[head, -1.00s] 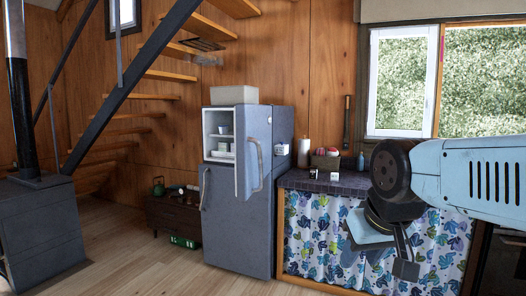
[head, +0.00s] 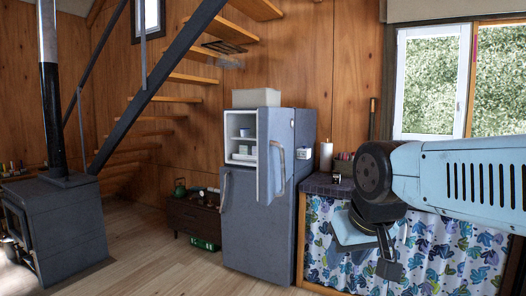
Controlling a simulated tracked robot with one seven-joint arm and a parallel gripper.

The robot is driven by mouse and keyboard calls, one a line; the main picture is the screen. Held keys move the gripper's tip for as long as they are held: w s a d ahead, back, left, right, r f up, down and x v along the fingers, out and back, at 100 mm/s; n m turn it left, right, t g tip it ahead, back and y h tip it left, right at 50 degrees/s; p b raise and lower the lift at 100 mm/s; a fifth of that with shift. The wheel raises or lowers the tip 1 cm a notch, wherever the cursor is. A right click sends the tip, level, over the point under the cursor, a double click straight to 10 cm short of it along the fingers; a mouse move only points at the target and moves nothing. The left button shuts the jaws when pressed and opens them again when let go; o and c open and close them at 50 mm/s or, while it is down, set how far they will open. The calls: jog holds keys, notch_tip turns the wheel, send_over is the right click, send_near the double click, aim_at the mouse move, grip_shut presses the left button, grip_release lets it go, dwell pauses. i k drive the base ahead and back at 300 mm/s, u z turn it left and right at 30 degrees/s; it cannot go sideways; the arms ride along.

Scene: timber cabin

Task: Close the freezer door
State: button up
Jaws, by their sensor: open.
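The grey-blue fridge (head: 258,225) stands against the timber wall in the middle of the head view. Its upper freezer door (head: 267,150) is swung open toward me, with a curved metal handle (head: 282,160) on it. White shelves with a few small items show in the freezer compartment (head: 241,135). The lower door looks shut. My gripper (head: 376,258) hangs at the right, in front of the patterned curtain, apart from the fridge. It is open, with nothing seen in it; its fingers are small and partly hidden by my arm.
A counter (head: 325,185) with a flowered curtain (head: 425,250) adjoins the fridge on the right. A low dark cabinet (head: 195,218) stands left of it. A black stove (head: 55,225) is at far left, stairs (head: 165,75) behind. Wooden floor before the fridge is clear.

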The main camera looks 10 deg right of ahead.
aim_at(275, 125)
jog(key=u, duration=0.1)
jog(key=i, duration=1.15)
jog(key=z, duration=1.05)
jog(key=i, duration=0.2)
jog(key=u, duration=3.05)
jog(key=k, duration=0.95)
jog(key=z, duration=1.1)
